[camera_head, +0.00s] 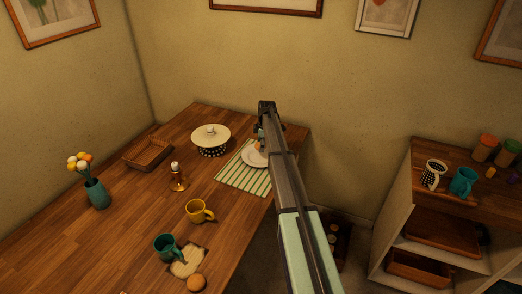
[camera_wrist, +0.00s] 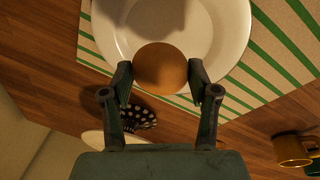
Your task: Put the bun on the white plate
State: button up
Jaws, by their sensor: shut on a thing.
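A round brown bun (camera_wrist: 160,68) sits between the fingertips of my gripper (camera_wrist: 160,78) in the wrist view, and the gripper is shut on it. The white plate (camera_wrist: 110,22) lies behind the bun, which overlaps the plate's near part and rim. I cannot tell whether the bun touches the plate. In the head view the white plate (camera_head: 250,157) is partly hidden by my arm, and my gripper (camera_head: 261,138) is over its far right side. The plate lies on a green-striped mat (camera_head: 238,181).
A brass bell-like object (camera_head: 179,179), yellow mug (camera_head: 198,211), teal mug (camera_head: 165,247), wooden basket (camera_head: 147,153) and flower vase (camera_head: 97,193) stand on the table. Another round brown item (camera_head: 196,283) lies at the front.

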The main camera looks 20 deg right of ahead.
aim_at(261, 156)
jog(key=shift+f+p, duration=0.75)
jog(key=shift+f, duration=1.8)
jog(key=shift+f, duration=0.2)
jog(key=o, duration=1.2)
jog(key=shift+c, duration=0.2)
jog(key=shift+r, duration=0.1)
jog(key=r+b, duration=0.1)
jog(key=r, duration=0.3)
jog(key=s+r+b, duration=0.1)
jog(key=r, duration=0.3)
jog(key=s+r+b, duration=0.1)
jog(key=r, duration=0.3)
jog(key=shift+d+b, duration=0.3)
